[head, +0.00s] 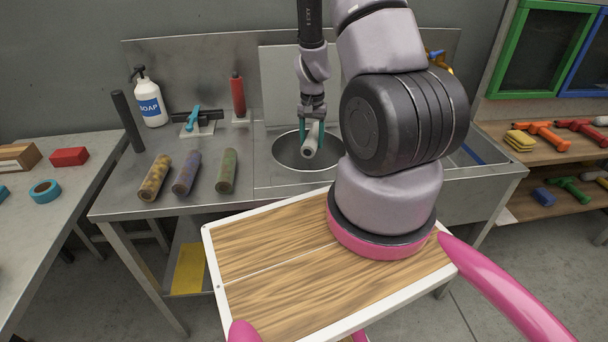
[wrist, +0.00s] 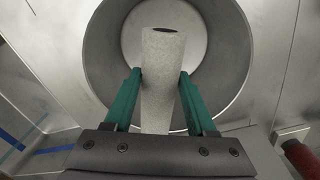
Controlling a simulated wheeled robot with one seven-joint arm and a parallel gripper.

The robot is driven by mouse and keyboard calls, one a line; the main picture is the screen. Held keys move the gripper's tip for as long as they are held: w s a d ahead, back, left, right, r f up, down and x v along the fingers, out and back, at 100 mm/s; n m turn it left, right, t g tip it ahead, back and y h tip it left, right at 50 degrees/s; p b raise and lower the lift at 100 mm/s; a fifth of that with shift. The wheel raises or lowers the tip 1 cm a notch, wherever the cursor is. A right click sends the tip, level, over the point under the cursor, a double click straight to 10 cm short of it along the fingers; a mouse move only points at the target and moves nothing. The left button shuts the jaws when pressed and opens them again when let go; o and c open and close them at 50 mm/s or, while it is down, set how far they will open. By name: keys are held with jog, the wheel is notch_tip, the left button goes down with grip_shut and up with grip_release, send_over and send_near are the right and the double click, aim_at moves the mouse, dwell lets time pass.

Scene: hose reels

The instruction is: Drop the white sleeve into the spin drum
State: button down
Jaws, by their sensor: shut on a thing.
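The white sleeve (head: 311,139) is a pale, speckled tube with a dark hole at its end. My gripper (head: 311,128) is shut on it, with one green finger on each side; the hold also shows in the wrist view, where the sleeve (wrist: 161,85) sits between the fingertips. The spin drum (head: 290,157) is a round metal opening in the steel counter. In the head view the sleeve is over the drum's opening. In the wrist view the drum (wrist: 108,60) is behind the sleeve. How deep the sleeve sits relative to the rim I cannot tell.
Three patterned sleeves, yellowish (head: 155,177), bluish (head: 187,173) and green (head: 227,170), lie on the counter left of the drum. A sink basin (head: 462,158) is at the right.

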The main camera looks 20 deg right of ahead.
jog(key=shift+f, duration=1.05)
jog(key=shift+c, duration=0.7)
grip_release()
jog(key=shift+d, duration=0.1)
notch_tip(320, 180, up, 11)
jog(key=shift+f, duration=0.1)
